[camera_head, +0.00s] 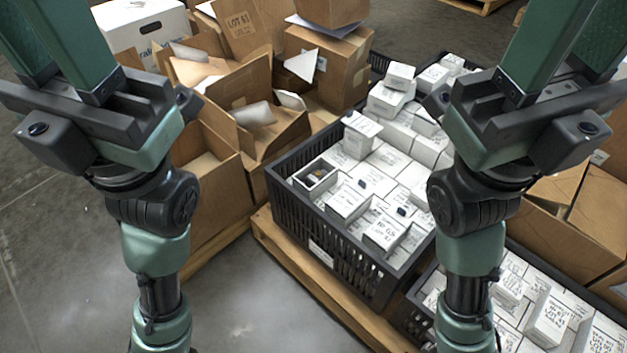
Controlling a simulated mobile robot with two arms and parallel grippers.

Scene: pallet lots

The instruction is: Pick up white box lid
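A white carton (142,28) stands at the top left behind the brown cartons. Its white top (125,8) looks like a lid, but the frame's upper edge cuts it off. My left gripper (48,45) is raised close to the camera at the upper left, in front of the white carton and not touching it. My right gripper (572,45) is raised at the upper right. The green fingers of both run out of the frame at the top, so their tips are hidden and their opening is unclear.
Open brown cartons (212,200) crowd the left pallet. A black crate (325,240) full of small white boxes stands on a wooden pallet (300,275) in the middle, with another crate at lower right. More brown cartons (600,205) stand at right. The floor (240,305) at lower left is clear.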

